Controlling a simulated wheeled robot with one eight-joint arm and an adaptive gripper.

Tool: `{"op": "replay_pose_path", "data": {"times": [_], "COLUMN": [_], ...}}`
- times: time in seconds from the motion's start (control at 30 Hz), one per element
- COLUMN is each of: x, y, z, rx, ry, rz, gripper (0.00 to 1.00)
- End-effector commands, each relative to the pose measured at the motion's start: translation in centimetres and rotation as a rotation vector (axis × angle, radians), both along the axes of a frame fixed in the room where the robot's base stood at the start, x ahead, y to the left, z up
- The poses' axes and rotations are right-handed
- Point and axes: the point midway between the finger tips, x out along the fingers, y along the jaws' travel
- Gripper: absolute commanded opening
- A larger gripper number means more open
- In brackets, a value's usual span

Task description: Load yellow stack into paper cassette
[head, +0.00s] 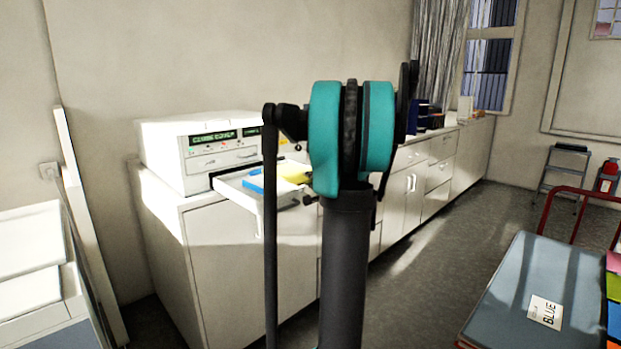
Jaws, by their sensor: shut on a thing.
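The white machine (212,150) stands on the cabinet at the left, with its white paper cassette (232,183) pulled out at the front. A blue piece (256,182) lies in the cassette. The yellow stack (291,172) shows at the cassette's right side, just left of my teal arm joint, which hides its right end. My gripper (309,200) is mostly behind my arm; only a small dark part shows by the cassette. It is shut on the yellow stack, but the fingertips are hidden. I cannot tell whether the stack rests in the cassette.
A long white cabinet row (425,180) runs back to the right. White trays (30,265) are at the left edge. The floor between cabinets and cart is clear.

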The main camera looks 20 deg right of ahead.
Motion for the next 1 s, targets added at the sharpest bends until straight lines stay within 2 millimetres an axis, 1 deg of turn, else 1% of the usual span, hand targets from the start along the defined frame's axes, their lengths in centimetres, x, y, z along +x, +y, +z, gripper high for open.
{"op": "replay_pose_path", "data": {"times": [0.1, 0.47, 0.7, 0.83, 1.0], "x": [1.2, 4.3, 4.2, 4.2, 4.2], "y": [0.4, 1.6, 1.5, 1.5, 1.5], "z": [-0.6, -2.6, -4.8, -5.4, -5.7], "rx": [0.0, 0.0, 0.0, 0.0, 0.0], "ry": [0.0, 0.0, 0.0, 0.0, 0.0], "rz": [0.002, 0.002, 0.0, 0.0, 0.0], "gripper": [0.0, 0.0, 0.0, 0.0, 0.0]}}
